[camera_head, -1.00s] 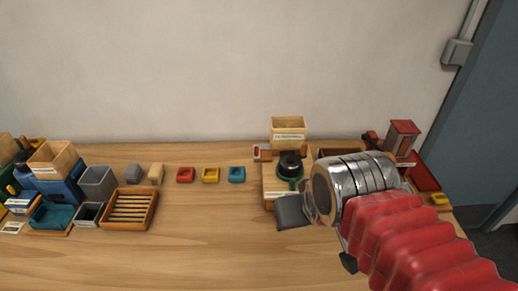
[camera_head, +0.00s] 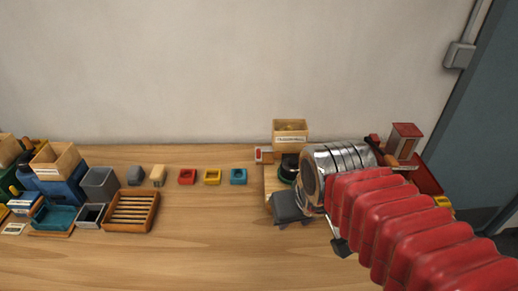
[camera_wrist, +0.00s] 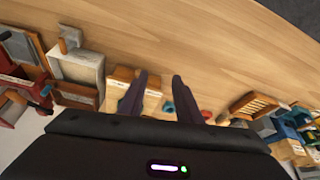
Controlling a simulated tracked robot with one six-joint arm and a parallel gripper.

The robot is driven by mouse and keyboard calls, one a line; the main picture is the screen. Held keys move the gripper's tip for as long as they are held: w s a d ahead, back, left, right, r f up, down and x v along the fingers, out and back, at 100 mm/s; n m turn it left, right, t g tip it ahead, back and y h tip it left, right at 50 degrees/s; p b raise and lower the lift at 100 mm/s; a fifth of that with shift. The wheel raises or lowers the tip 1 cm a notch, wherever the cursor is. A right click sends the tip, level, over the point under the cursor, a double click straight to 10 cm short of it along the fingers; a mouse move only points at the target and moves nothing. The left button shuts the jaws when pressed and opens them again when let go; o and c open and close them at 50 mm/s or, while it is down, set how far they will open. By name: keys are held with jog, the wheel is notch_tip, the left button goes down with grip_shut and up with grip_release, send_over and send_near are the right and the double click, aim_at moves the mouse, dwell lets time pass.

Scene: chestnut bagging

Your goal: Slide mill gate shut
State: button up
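I cannot pick out the mill gate clearly. A black and green round device (camera_head: 287,170) on a light wooden base stands at the back, right of centre, and may be the mill; my arm partly covers it in the head view.
A wooden box (camera_head: 290,130) stands behind the device. A red-roofed tower (camera_head: 405,140) stands at right. The front left tabletop is clear.

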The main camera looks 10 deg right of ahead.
jog(key=w+r+m+g, duration=0.2)
jog(key=w, duration=1.2)
notch_tip(320, 180, up, 2)
jog(key=m+g, duration=0.2)
jog(key=m, duration=0.9)
send_over(264, 150)
jog(key=s+a, duration=0.3)
jog(key=shift+s+d+r+m, duration=0.1)
jog(key=shift+s+r+m, duration=0.05)
jog(key=shift+r+m, duration=1.05)
jog(key=shift+s+d+r+m, duration=0.15)
jog(key=shift+r+m, duration=0.6)
jog(key=shift+m, duration=0.75)
jog(key=shift+a+f, duration=0.1)
notch_tip(264, 150, down, 14)
jog(key=shift+r, duration=0.15)
